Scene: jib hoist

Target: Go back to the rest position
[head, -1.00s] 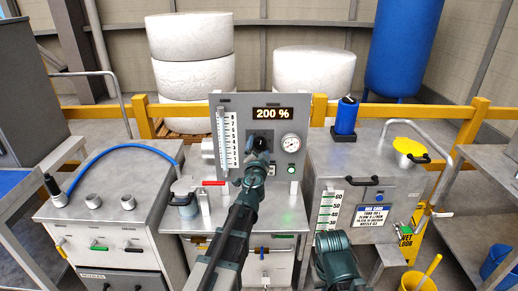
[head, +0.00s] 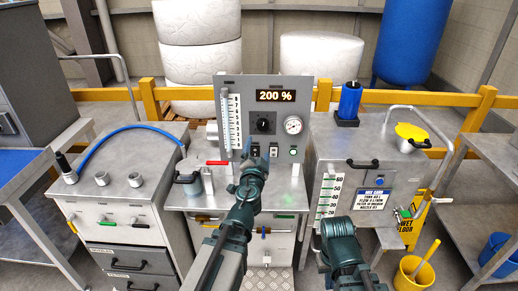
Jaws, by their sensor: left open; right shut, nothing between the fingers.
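The control panel (head: 262,88) stands upright behind the middle bench. Its display (head: 275,96) reads 200 %. Its black knob (head: 263,123) is in plain view, with a round gauge (head: 293,125) to its right and a scale column (head: 231,122) to its left. My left gripper (head: 250,158) is in front of the panel, below and slightly left of the knob in the picture. It looks open and empty, apart from the knob. My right arm shows only as a dark green link at the lower middle; its gripper is not visible.
The left cabinet (head: 122,186) carries a blue hose (head: 120,131). The right cabinet (head: 370,160) has a blue canister (head: 350,102) and a yellow lid (head: 411,131) on top. A yellow rail (head: 455,99) runs behind. A yellow bucket (head: 413,272) stands on the floor at right.

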